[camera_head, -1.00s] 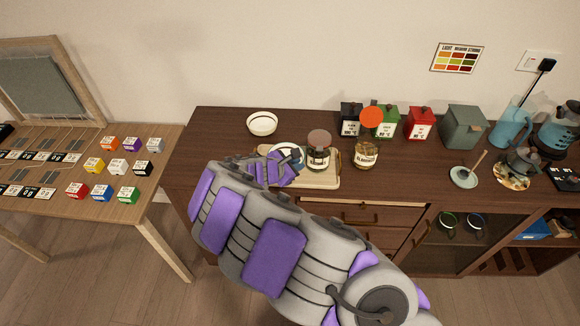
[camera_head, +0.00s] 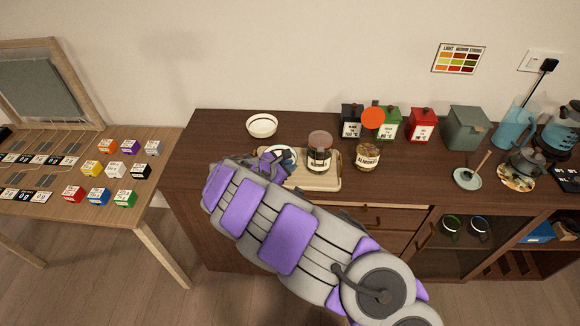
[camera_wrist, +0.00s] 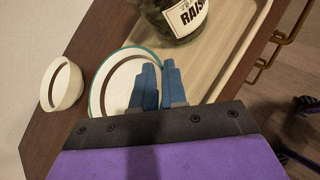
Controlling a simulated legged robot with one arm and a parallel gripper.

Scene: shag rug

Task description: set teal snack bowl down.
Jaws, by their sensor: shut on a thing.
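The teal snack bowl, white inside with a teal rim (camera_wrist: 99,92), is in my gripper (camera_wrist: 160,72) in the wrist view. The two blue fingers are close together over its near side and shut on it. In the head view the bowl (camera_head: 287,151) shows at the left end of a pale tray (camera_head: 325,183), partly hidden behind my gripper (camera_head: 281,163). I cannot tell whether its base touches the tray.
A raisin jar (camera_head: 319,157) stands on the tray right of the bowl, and an almond jar (camera_head: 367,157) just beyond. A striped white bowl (camera_head: 262,125) sits behind left on the dark cabinet. Tins (camera_head: 422,127) line the back. Cabinet top left of the tray is clear.

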